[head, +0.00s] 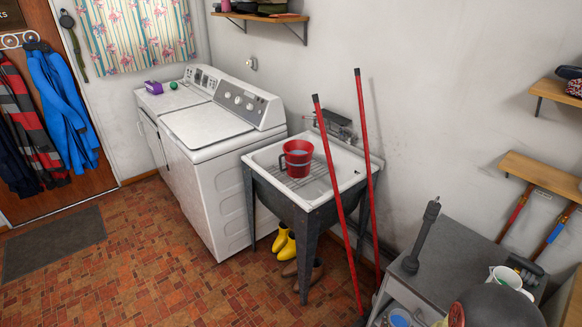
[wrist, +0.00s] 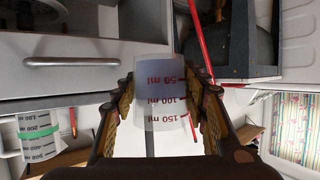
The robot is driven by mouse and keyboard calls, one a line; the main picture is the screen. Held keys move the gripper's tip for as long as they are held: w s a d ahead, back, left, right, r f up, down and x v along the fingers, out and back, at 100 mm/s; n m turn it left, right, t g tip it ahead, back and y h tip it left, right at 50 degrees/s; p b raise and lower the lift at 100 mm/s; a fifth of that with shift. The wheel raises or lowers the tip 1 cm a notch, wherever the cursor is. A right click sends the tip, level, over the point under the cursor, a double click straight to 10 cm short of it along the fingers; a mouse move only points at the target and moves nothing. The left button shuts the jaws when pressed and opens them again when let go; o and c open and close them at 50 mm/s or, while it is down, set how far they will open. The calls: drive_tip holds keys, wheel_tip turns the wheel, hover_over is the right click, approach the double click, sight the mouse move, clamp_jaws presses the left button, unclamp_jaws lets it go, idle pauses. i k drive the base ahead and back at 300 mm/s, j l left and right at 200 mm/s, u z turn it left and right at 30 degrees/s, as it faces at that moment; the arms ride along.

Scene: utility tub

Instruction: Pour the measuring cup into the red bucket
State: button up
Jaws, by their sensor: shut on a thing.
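The red bucket (head: 298,160) stands upright on the rack of the utility tub in the head view; its inside is only partly visible. In the wrist view my gripper (wrist: 168,90) is shut on the sides of a translucent white measuring cup (wrist: 160,95) with red 50, 100 and 150 ml marks. The bucket is well away to the left.
Another marked cup with a green band (wrist: 38,135) shows at the left of the wrist view. The grey cabinet (head: 460,247) stands right of the tub (head: 262,161).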

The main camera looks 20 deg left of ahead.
sight(295, 161)
drive_tip(key=i+j, duration=0.25)
drive_tip(key=j, duration=0.2)
drive_tip(key=i+j, duration=0.25)
drive_tip(key=j, duration=0.15)
drive_tip(key=i+j, duration=0.25)
drive_tip(key=j, duration=0.2)
